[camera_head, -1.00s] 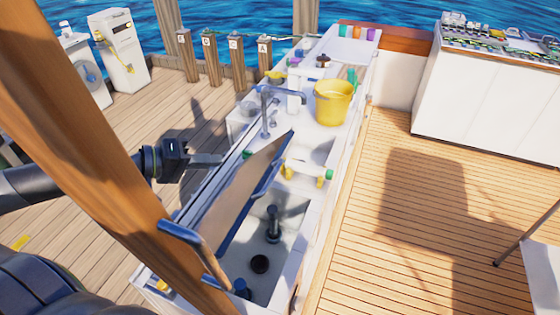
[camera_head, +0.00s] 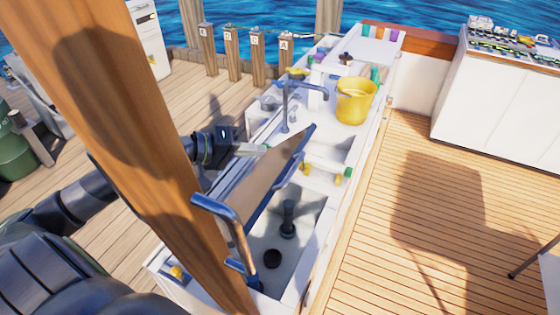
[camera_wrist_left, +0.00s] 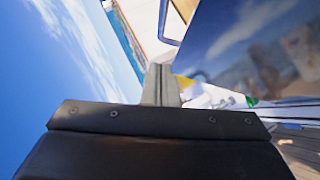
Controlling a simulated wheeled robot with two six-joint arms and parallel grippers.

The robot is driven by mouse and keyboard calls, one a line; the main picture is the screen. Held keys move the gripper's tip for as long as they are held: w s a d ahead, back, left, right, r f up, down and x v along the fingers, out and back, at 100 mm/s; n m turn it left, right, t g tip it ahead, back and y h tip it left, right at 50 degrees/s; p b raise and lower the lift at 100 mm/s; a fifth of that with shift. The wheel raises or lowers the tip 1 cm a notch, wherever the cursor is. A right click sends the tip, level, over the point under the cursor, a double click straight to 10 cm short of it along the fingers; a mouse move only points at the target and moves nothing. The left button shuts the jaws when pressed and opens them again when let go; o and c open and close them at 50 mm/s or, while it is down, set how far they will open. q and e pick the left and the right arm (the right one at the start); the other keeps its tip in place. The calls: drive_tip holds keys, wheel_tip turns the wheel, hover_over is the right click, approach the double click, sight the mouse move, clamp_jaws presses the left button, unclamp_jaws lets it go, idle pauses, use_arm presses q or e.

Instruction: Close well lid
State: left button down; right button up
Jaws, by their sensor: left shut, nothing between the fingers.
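The well lid (camera_head: 262,182) is a flat panel with a brown-looking face and a blue edge. It stands raised and tilted along the left side of the open well (camera_head: 308,215). Dark fittings show inside the well. A metal handle (camera_head: 222,215) seems to sit at the lid's near end. My left gripper (camera_head: 262,150) is shut and empty, at the lid's left side near its far end. In the left wrist view the shut fingers (camera_wrist_left: 161,80) point at the lid's shiny surface (camera_wrist_left: 235,45); I cannot tell whether they touch. My right gripper is not in view.
A wooden post (camera_head: 140,130) crosses the near left and hides part of my left arm. A faucet (camera_head: 287,105) and a yellow bucket (camera_head: 355,100) stand beyond the lid on the counter. The plank deck (camera_head: 440,220) on the right is mostly clear.

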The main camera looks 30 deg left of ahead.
sight(280, 175)
use_arm(q)
drive_tip(key=shift+w+d+f+p, duration=0.2)
drive_tip(key=shift+w+d+f, duration=0.2)
drive_tip(key=shift+d, duration=0.2)
drive_tip(key=shift+w+d+f+p, duration=0.25)
drive_tip(key=shift+w+d, duration=0.2)
drive_tip(key=shift+d, duration=0.1)
drive_tip(key=shift+w+d+f+p, duration=0.2)
drive_tip(key=shift+w+d+f, duration=0.2)
drive_tip(key=shift+d, duration=0.2)
drive_tip(key=shift+d+f+p, duration=0.3)
drive_tip(key=shift+d+f, duration=0.3)
drive_tip(key=shift+d, duration=0.3)
drive_tip(key=shift+w, duration=0.1)
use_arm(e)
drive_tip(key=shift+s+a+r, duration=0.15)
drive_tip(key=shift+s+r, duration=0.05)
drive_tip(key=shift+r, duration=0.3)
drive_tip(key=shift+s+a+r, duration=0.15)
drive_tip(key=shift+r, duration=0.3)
